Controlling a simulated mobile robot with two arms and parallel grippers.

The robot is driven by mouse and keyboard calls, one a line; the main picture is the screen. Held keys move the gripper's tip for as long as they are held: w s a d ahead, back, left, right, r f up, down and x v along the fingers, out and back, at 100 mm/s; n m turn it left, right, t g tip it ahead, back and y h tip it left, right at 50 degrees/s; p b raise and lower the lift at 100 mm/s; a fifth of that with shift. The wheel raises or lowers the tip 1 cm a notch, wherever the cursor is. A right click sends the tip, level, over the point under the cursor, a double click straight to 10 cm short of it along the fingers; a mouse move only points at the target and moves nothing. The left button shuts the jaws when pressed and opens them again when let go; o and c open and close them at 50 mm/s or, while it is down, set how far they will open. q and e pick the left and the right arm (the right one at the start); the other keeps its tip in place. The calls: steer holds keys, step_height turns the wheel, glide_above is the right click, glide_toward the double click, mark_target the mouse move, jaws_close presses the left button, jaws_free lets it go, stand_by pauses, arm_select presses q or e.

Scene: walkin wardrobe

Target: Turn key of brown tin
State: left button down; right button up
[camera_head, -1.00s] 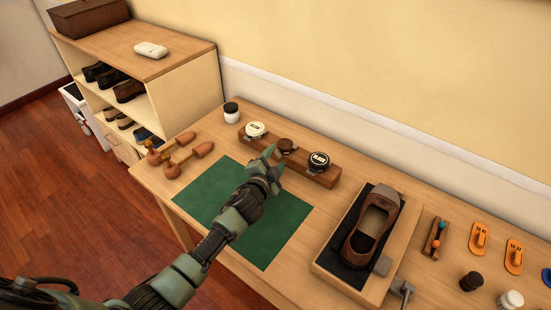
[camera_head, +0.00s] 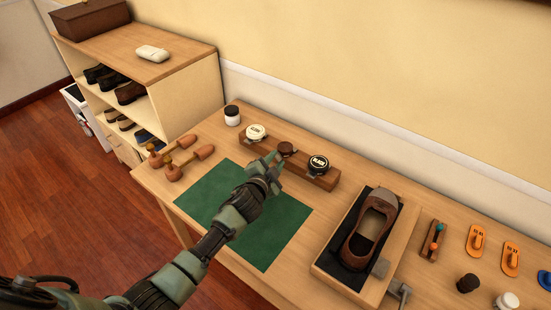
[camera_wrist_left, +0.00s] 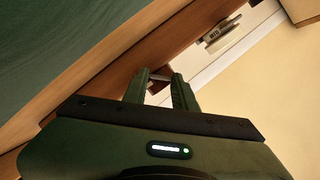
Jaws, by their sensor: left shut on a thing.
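The brown tin (camera_head: 287,149) sits in the middle of a wooden rack (camera_head: 252,148) between two other tins, with its round top showing. My left gripper (camera_head: 275,160) is at the near side of the brown tin, in front of the rack. In the left wrist view the fingers (camera_wrist_left: 161,80) are close together, with a small pale metal piece (camera_wrist_left: 158,85) between them, seemingly the key. The fingers hide most of it, and I cannot tell its turn angle. My right gripper is not in view.
A white-lidded tin (camera_head: 256,132) and a black tin (camera_head: 318,164) flank the brown one closely. A green mat (camera_head: 270,235) lies under my left arm. A brown shoe (camera_head: 368,232) stands on a board at right. Wooden shoe trees (camera_head: 190,165) lie at left.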

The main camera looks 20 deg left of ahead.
arm_select(q)
steer(key=n+p, duration=0.1)
steer(key=p, duration=0.1)
steer(key=n+g+h+p, duration=0.1)
steer(key=p, duration=0.1)
steer(key=shift+a+r, duration=0.2)
steer(key=shift+r, duration=0.15)
steer(key=shift+a+n+h+p, duration=0.1)
steer(key=shift+n+h+p, duration=0.3)
steer(key=shift+n+p, duration=0.35)
steer(key=shift+w+f+n+g+h, duration=0.15)
steer(key=shift+n+g+h, duration=0.2)
steer(key=shift+n, duration=0.2)
steer(key=shift+a+f+n+g+h+b, duration=0.1)
steer(key=shift+n+g+h+b, duration=0.25)
steer(key=shift+n+h, duration=0.45)
steer(key=c, duration=1.1)
jaws_free()
steer(key=shift+v, duration=4)
